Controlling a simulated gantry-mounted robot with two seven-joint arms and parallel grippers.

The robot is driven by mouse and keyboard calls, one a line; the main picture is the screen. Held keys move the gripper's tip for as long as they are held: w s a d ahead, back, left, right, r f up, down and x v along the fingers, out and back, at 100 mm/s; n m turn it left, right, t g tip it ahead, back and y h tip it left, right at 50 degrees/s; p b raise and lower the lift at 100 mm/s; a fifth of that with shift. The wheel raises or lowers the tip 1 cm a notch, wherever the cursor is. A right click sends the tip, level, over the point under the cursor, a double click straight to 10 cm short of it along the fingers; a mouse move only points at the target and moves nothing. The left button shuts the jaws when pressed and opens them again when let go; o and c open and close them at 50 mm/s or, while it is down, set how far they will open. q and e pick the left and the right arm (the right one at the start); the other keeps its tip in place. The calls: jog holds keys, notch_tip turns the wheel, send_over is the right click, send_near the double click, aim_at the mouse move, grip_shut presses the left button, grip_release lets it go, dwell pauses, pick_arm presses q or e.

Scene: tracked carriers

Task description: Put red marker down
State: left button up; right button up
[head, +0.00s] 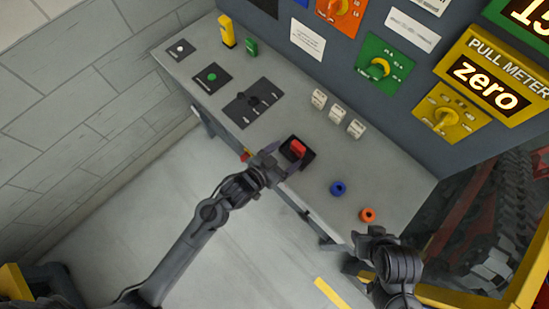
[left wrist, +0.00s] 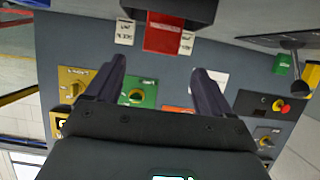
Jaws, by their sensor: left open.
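The red marker (head: 298,147) is a small red block at the black square pad (head: 307,162) on the front part of the grey console. In the left wrist view the red marker (left wrist: 163,36) shows against the dark pad (left wrist: 172,9), ahead of the fingers. My left gripper (head: 285,160) is at the console's front edge, close to the marker. Its two fingers (left wrist: 159,72) are spread, with a clear gap and nothing between them. My right gripper (head: 362,240) is near the front right corner of the console; its fingers are too unclear to judge.
A blue ring (head: 337,188) and an orange ring (head: 367,214) stand right of the pad. A black lever plate (head: 254,102), a green-button plate (head: 212,77), a yellow block (head: 227,32) and a green block (head: 251,47) are to the left. White labelled blocks (head: 337,114) stand behind.

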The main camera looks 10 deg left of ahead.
pick_arm(q)
jog(key=s+a+r+n+g+y, duration=0.2)
jog(key=s+a+n+g+y, duration=0.2)
jog(key=s+a, duration=1.4)
jog(key=g+y, duration=0.3)
jog(key=shift+s+n+g, duration=0.3)
jog(key=shift+a, duration=0.1)
notch_tip(320, 180, up, 23)
jog(key=p, duration=2.3)
jog(key=shift+f, duration=0.15)
